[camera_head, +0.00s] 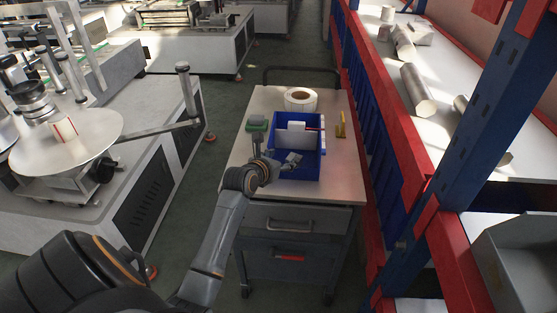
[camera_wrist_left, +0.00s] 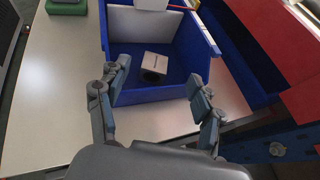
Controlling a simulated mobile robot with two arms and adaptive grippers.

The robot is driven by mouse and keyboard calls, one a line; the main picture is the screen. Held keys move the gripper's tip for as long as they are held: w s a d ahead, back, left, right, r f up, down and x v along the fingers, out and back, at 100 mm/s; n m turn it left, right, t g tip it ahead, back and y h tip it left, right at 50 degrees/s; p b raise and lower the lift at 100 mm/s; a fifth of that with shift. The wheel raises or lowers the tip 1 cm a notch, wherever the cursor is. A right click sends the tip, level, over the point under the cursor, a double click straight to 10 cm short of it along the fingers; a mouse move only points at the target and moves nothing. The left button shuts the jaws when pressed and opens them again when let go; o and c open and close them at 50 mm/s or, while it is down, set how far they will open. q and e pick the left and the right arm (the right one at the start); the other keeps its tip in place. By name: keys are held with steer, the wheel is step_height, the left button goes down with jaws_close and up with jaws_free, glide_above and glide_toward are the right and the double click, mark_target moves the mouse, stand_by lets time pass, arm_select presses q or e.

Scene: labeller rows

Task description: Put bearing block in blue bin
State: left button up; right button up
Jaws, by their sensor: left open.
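The bearing block, a small pale grey block with a dark round bore (camera_wrist_left: 154,66), lies on the floor of the blue bin (camera_wrist_left: 205,40), towards its near part. The blue bin (camera_head: 306,173) stands on the cart top in the head view. My left gripper (camera_wrist_left: 158,78) is open, its two fingers spread at the near side of the bin, with the block apart from them between and beyond the tips. In the head view the left gripper (camera_head: 279,163) reaches over the bin's left side and partly hides the inside. My right gripper is not in view.
A white piece (camera_wrist_left: 142,24) stands at the bin's back, with a red item near it. A red-and-blue rack (camera_head: 405,125) stands close on the right.

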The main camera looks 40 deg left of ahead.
arm_select(q)
steer(key=shift+v, duration=1.1)
steer(key=shift+f, duration=0.1)
steer(key=s+d+f+m+h, duration=0.1)
steer(key=d+f+m, duration=0.4)
steer(key=m, duration=0.5)
steer(key=s+d+f+m+h, duration=0.1)
steer(key=s+d+f+m, duration=0.15)
steer(key=d+m, duration=0.6)
steer(key=s+d+f+m+g, duration=0.15)
steer(key=s+f+m, duration=0.25)
steer(key=f, duration=0.7)
steer(key=s+d+f+m+g, duration=0.15)
steer(key=s+f+m, duration=0.3)
steer(key=f, duration=0.55)
steer(key=s+d+f+m+g, duration=0.1)
steer(key=s+f+m+g, duration=0.5)
steer(key=s+f, duration=1.15)
steer(key=s+f+m+g, duration=0.1)
steer(key=s+f+m, duration=0.2)
steer(key=s, duration=0.7)
steer(key=s+f+m+g, duration=0.2)
steer(key=s+f+m, duration=0.1)
steer(key=s, duration=0.8)
steer(key=shift+f+m, duration=0.4)
steer(key=shift+m, duration=0.3)
